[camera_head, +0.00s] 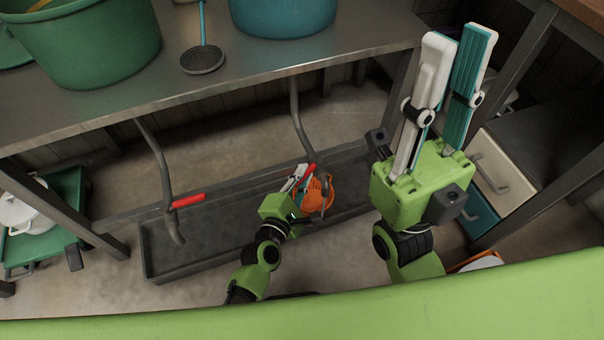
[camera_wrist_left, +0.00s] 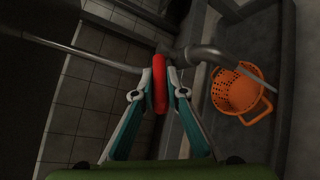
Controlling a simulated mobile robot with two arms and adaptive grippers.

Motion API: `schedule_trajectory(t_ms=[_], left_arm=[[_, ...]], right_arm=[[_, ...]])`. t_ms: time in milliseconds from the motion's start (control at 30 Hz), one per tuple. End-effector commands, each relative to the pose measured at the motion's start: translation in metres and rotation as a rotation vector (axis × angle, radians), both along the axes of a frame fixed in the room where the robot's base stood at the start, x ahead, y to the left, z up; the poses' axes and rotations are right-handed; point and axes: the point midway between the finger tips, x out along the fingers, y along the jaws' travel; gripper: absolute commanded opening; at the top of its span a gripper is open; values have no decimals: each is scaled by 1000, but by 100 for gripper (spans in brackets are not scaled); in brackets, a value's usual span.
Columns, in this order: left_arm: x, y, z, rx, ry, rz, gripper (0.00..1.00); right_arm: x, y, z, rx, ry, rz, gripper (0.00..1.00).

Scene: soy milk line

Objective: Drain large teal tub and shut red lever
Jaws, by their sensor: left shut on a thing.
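The large teal tub (camera_head: 283,14) stands on the metal bench, cut off by the top edge of the head view. A drain pipe (camera_head: 297,115) comes down below it to a valve with a red lever (camera_head: 311,168). My left gripper (camera_head: 300,178) is at this lever; in the left wrist view its fingers (camera_wrist_left: 159,85) are shut on the red lever (camera_wrist_left: 160,84), beside the pipe elbow (camera_wrist_left: 205,54). I cannot tell whether liquid is flowing. My right gripper (camera_head: 460,50) is raised at the right, open and empty.
A second pipe with a red lever (camera_head: 188,200) hangs at left below a green tub (camera_head: 90,45). A skimmer (camera_head: 202,59) lies on the bench. Drawers (camera_head: 500,170) stand at right.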

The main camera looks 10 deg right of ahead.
Motion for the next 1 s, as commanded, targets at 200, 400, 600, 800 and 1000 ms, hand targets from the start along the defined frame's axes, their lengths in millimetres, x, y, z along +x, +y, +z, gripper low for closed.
schedule_trajectory(t_ms=[200,400,600,800,1000], left_arm=[[-1,0,-1,0,1,-2,30],[0,0,0,0,0,-1,30],[-3,2,0,-1,1,0,30],[-28,15,5,0,3,0,30],[-66,34,14,1,3,-2,30]], right_arm=[[0,0,0,0,0,0,21],[0,0,0,-1,0,0,21],[0,0,0,-1,1,-1,21],[0,0,0,0,0,0,21],[0,0,0,0,0,0,21]])
